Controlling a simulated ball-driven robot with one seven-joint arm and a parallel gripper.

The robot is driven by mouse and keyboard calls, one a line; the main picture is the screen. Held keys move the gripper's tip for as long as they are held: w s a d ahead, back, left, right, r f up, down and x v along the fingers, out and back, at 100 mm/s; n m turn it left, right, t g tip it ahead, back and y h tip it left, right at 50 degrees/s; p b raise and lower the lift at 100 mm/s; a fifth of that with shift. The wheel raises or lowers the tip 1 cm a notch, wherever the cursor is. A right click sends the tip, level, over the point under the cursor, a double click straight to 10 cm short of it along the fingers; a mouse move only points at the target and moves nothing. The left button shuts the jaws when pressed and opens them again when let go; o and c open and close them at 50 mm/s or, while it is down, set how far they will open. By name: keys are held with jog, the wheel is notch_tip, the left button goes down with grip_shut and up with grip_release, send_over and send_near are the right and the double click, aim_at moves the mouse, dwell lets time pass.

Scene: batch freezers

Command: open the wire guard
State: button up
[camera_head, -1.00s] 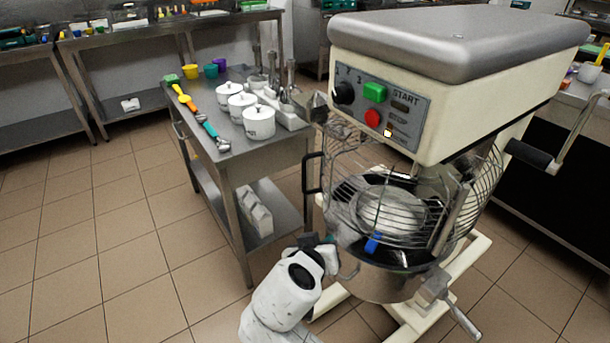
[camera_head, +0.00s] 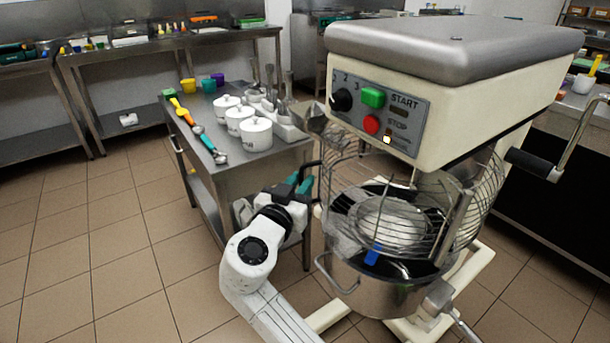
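The wire guard (camera_head: 478,200) is a cage of curved metal bars on the front of the mixer, above the steel bowl (camera_head: 385,297). It stands around the space over the bowl. A black handle (camera_head: 309,164) sticks out from the guard's left side, and its lower part is hidden behind my gripper. My gripper (camera_head: 304,184), with teal fingertips, is raised at this handle, left of the guard. I cannot tell whether the fingers touch the handle or have closed around it.
The cream mixer (camera_head: 460,120) has a control panel with green and red buttons. A steel table (camera_head: 200,160) with white lidded pots (camera_head: 256,134) and scoops stands close on the left, behind my arm. Tiled floor is free at the lower left.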

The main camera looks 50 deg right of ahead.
jog(key=shift+x, duration=1.4)
grip_shut()
